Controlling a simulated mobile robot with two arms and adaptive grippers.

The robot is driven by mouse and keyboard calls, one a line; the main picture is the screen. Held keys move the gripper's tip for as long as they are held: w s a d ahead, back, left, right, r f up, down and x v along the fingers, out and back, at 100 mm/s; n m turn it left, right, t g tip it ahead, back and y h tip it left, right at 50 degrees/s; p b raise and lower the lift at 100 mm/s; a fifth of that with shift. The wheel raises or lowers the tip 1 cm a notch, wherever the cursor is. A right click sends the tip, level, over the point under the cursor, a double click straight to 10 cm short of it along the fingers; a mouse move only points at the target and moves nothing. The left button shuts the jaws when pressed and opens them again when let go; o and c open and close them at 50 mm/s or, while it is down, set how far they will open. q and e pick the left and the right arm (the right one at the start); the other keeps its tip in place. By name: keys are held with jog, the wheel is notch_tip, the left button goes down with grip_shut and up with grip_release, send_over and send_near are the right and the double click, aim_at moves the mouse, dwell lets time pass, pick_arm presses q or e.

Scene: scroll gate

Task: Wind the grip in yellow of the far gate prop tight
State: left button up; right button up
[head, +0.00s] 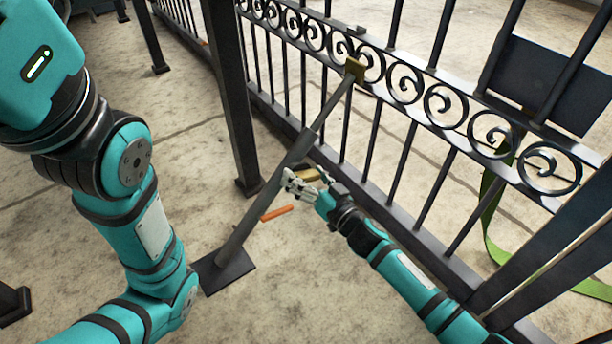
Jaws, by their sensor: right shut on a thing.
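The gate prop is a slanted grey pole (252,217) that runs from a dark foot plate (226,271) on the floor up to a brass-coloured bracket (355,69) on the gate. A yellow grip (308,174) sits beside the middle of the pole, partly hidden by my right gripper. My right gripper (297,181) is shut on this yellow grip, close to the pole. An orange grip (277,213) sticks out from the pole just below it. My left arm stands at the left; its gripper is outside the picture.
The black scroll gate (404,88) runs diagonally behind the prop. A dark post (232,100) stands left of the prop. A green strap (490,215) hangs at the right behind the gate. The concrete floor left of the prop is mostly clear.

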jog(key=shift+c, duration=1)
